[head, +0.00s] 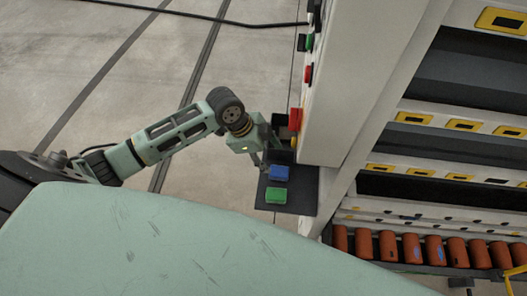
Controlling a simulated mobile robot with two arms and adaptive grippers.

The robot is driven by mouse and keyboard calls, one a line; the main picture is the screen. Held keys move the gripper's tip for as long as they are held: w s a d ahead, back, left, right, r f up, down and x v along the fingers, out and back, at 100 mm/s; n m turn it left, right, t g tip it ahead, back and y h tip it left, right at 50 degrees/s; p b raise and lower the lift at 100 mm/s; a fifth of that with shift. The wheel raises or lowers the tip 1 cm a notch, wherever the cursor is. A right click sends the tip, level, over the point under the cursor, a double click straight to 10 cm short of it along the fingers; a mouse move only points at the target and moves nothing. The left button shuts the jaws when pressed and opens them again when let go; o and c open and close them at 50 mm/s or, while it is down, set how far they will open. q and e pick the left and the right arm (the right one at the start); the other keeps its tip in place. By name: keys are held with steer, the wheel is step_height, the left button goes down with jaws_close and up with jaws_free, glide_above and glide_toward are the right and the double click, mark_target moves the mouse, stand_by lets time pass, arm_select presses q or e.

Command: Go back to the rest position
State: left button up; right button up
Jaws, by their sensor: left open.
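My left arm reaches in from the left, and its gripper (272,146) is at the side of the white machine frame (345,75). The gripper is open, close to a red button (295,119) and just above a dark panel (296,205) that carries a blue button (279,172) and a green button (276,194). I cannot tell whether a finger touches a button. My right gripper is not in the picture.
More small green and red buttons (308,76) sit higher on the machine's side. Shelves with yellow tags (415,118) and a row of orange cylinders (412,248) are at the right. The floor at the upper left is clear except for a black cable (200,16).

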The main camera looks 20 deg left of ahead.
arm_select(q)
steer(key=shift+v, duration=1.15)
